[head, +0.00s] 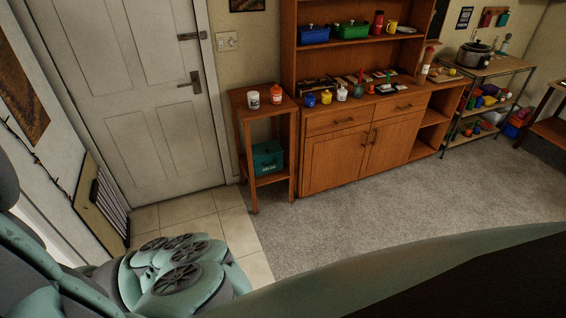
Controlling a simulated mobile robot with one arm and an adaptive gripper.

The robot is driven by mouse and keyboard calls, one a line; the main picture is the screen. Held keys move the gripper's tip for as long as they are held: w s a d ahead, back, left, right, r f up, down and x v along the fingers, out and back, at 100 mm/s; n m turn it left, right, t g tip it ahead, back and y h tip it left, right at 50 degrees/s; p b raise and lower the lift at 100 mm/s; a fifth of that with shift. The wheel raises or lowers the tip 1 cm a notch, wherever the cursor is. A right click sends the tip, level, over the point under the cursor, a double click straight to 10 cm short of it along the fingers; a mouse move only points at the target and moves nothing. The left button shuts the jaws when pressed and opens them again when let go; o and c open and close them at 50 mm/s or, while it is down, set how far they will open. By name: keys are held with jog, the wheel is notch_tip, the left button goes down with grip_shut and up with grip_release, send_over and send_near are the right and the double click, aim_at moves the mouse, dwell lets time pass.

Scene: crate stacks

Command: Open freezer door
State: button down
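No freezer or freezer door can be made out in the head view. A white panelled door (135,90) with a dark lever handle (190,84) and a lock above it is shut at the upper left; it looks like a room door. My gripper is not in view. Mint-green parts of my own body fill the lower left and the bottom edge and hide the floor there.
A small wooden stand (258,104) with two jars on top is right of the door. A wooden hutch (352,150) stands against the back wall, and a shelf rack (487,73) is farther right. The grey carpet (400,195) is clear; pale tiles (205,214) lie before the door.

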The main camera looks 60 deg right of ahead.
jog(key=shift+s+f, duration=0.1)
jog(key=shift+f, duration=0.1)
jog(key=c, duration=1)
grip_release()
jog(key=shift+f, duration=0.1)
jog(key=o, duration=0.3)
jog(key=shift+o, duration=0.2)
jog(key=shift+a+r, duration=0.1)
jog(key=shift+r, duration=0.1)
